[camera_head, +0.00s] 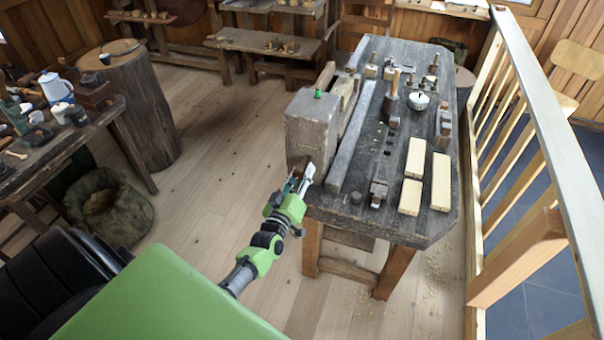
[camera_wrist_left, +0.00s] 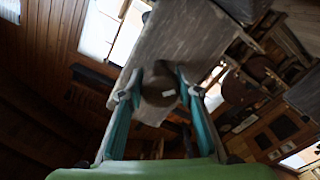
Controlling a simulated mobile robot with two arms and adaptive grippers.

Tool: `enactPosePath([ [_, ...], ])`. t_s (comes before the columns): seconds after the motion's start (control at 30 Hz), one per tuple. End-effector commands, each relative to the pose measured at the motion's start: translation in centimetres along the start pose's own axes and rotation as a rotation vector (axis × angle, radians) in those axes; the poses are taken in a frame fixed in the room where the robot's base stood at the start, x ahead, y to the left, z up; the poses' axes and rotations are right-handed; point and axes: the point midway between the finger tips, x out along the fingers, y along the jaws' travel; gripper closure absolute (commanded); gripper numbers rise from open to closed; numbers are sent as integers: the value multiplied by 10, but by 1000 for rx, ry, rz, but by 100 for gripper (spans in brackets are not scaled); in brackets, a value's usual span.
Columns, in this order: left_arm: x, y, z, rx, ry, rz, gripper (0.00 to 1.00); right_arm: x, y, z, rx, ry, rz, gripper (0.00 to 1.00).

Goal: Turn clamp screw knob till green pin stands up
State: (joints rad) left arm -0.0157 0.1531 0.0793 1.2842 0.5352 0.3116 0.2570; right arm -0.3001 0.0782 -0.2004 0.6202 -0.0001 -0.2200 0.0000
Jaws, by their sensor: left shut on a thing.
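The clamp is a large grey wooden block (camera_head: 310,126) at the left front of the workbench (camera_head: 385,150). A small green pin (camera_head: 318,93) shows on its top; at this size I cannot tell how far it stands up. My left gripper (camera_head: 303,176) is at the block's near end, shut on the clamp screw knob, which its fingers mostly hide in the head view. In the left wrist view the dark round knob (camera_wrist_left: 160,90) sits between the two teal-sided fingers, with the grey wood behind it. My right gripper is not in view.
Pale wooden blocks (camera_head: 411,197), a mallet (camera_head: 391,95) and a round white-topped pot (camera_head: 418,101) stand on the bench. A pale railing (camera_head: 540,130) runs along the right. A sack (camera_head: 110,207) and a side table are at left; the floor between is clear.

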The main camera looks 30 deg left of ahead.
Motion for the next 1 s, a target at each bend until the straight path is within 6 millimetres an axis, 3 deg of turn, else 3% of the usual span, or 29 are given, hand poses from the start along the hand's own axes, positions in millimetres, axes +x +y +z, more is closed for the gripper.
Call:
enactPosePath([
  [0.03,-5,-4,10,4,-20,-9,90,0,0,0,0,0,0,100],
  [0.4,-5,-5,10,6,-20,-9,90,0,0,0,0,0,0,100],
  [0.43,-5,-4,10,6,-20,-9,61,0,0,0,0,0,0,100],
  [0.5,-4,-4,9,5,-18,-8,51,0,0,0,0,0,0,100],
  [0.83,-4,-2,4,5,-8,-4,51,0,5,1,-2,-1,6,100],
  [1.0,-22,-3,5,5,-9,-6,51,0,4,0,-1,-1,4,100],
])
